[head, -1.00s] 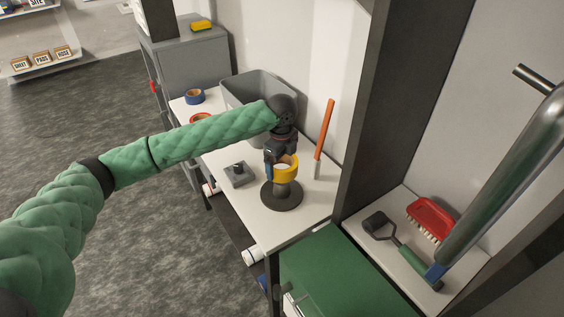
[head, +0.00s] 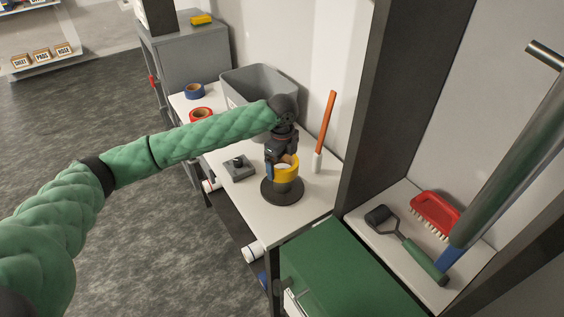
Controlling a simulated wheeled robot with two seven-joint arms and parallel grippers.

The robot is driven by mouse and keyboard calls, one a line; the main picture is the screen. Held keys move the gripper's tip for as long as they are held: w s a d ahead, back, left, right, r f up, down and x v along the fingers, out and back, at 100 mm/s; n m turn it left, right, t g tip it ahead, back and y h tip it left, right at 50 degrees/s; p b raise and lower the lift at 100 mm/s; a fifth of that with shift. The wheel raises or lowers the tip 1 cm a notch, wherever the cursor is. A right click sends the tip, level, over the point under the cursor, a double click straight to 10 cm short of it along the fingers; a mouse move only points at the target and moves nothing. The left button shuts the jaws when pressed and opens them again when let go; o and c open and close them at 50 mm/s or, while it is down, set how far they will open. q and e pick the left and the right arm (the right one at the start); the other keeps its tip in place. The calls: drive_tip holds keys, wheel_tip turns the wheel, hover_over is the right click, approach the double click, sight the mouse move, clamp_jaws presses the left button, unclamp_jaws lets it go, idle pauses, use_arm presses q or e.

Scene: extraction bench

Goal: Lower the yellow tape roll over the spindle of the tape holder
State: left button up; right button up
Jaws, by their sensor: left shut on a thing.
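The yellow tape roll (head: 287,175) is low over the tape holder (head: 282,192), which has a round dark base on the white bench. The roll is around the upper part of the holder's post, above the base. The spindle tip is hidden by the roll and gripper. My left gripper (head: 282,160) comes down from above and is shut on the roll's wall. Whether the roll rests on the holder cannot be told. My right gripper is not in view.
On the white bench (head: 240,200) stand a grey bin (head: 255,88), a blue roll (head: 195,91), a red roll (head: 201,114), a grey block with a knob (head: 238,168) and an orange-handled tool (head: 326,125). A green cabinet (head: 345,270) stands in front. A shelf at right holds a red brush (head: 434,213).

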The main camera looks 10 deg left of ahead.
use_arm(q)
drive_tip(key=shift+f, duration=1.25)
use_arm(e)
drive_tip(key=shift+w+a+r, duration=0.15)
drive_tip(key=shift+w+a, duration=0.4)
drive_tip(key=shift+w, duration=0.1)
use_arm(q)
drive_tip(key=shift+f, duration=0.1)
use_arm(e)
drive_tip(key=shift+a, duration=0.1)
